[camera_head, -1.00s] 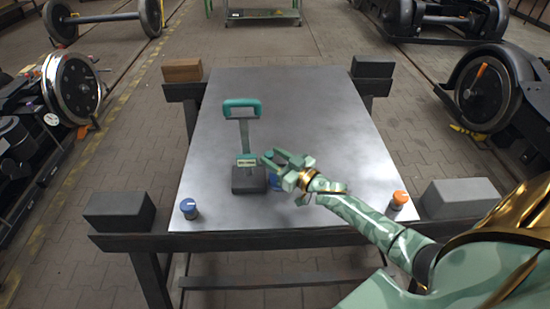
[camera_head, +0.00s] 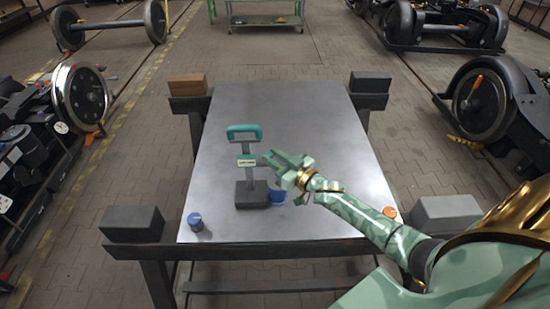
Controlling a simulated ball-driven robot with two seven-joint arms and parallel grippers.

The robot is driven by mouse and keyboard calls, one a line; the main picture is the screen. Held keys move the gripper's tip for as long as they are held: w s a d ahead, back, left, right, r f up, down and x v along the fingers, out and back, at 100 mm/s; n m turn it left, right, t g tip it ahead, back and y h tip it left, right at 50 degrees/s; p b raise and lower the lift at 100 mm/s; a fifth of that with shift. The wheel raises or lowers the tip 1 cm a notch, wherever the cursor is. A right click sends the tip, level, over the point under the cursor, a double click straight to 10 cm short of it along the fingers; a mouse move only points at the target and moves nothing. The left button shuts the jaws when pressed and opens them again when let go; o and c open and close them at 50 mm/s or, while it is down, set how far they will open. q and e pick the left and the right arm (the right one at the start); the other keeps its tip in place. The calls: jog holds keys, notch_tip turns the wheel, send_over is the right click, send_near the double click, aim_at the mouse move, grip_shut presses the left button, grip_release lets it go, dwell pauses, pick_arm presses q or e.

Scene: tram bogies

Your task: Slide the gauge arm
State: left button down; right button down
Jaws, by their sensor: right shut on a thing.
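The gauge stands upright on the metal table, with a dark grey block base (camera_head: 252,194), a thin grey post and a teal looped handle (camera_head: 244,131) on top. The gauge arm (camera_head: 246,161) is a small teal piece with a pale label on the post, in its upper part below the handle, clear of the base. My right gripper (camera_head: 268,160) reaches in from the right and is shut on the gauge arm; its fingers partly hide the contact. My left gripper is not in view.
A blue knob-like object (camera_head: 277,197) sits close right of the base. Another blue knob (camera_head: 196,222) is at the table's front left, an orange one (camera_head: 390,212) at the front right. Most of the metal tabletop (camera_head: 300,108) is clear. Wheelsets and bogies stand around.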

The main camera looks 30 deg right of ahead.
jog(key=c, duration=1.2)
grip_release()
jog(key=shift+w+r, duration=0.1)
jog(key=shift+r, duration=0.1)
jog(key=p+v, duration=0.1)
jog(key=v, duration=1.5)
jog(key=shift+d, duration=0.1)
